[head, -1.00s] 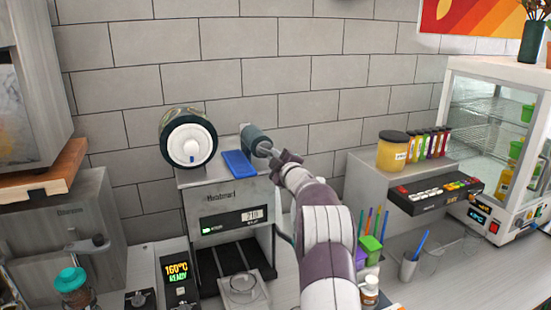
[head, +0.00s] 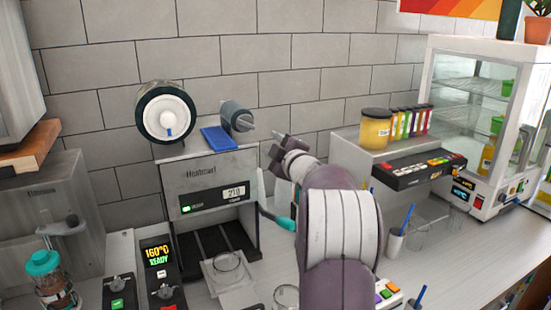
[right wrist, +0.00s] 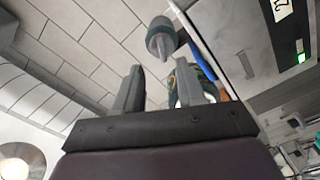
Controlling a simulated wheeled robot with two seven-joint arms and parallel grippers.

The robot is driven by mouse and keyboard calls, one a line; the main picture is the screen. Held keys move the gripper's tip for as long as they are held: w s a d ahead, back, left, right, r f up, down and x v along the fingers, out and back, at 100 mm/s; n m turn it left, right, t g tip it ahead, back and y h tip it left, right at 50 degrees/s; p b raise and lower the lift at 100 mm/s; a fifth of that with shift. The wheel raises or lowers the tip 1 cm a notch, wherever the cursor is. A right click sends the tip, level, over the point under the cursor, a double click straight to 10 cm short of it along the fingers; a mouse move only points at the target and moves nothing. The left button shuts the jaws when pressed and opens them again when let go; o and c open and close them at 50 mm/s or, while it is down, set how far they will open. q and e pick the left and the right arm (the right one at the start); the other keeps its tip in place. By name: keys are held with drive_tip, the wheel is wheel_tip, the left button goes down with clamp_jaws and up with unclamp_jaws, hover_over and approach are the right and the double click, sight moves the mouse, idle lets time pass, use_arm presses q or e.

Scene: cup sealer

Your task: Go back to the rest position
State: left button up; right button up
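The cup sealer (head: 200,172) stands against the tiled wall, with a lit display on its front. On top are a large film roll (head: 148,112) with a white hub, a blue block (head: 217,138) and a grey roller (head: 236,115) with a thin shaft. My right gripper (head: 277,143) is just right of the sealer's top, apart from the roller. In the right wrist view its two fingers (right wrist: 160,90) are spread with nothing between them, and the roller (right wrist: 161,40) shows beyond them. My left gripper is not in view.
A clear cup (head: 228,262) sits in the sealer's tray. A grey shelf (head: 345,160) holds a yellow jar (head: 375,128) and several bottles. A glass display case (head: 470,80) stands at the right. A teal-lidded jar (head: 44,270) is at lower left. Open counter lies at right front.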

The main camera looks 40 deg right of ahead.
drive_tip(key=shift+s, duration=0.25)
drive_tip(key=shift+f, duration=0.1)
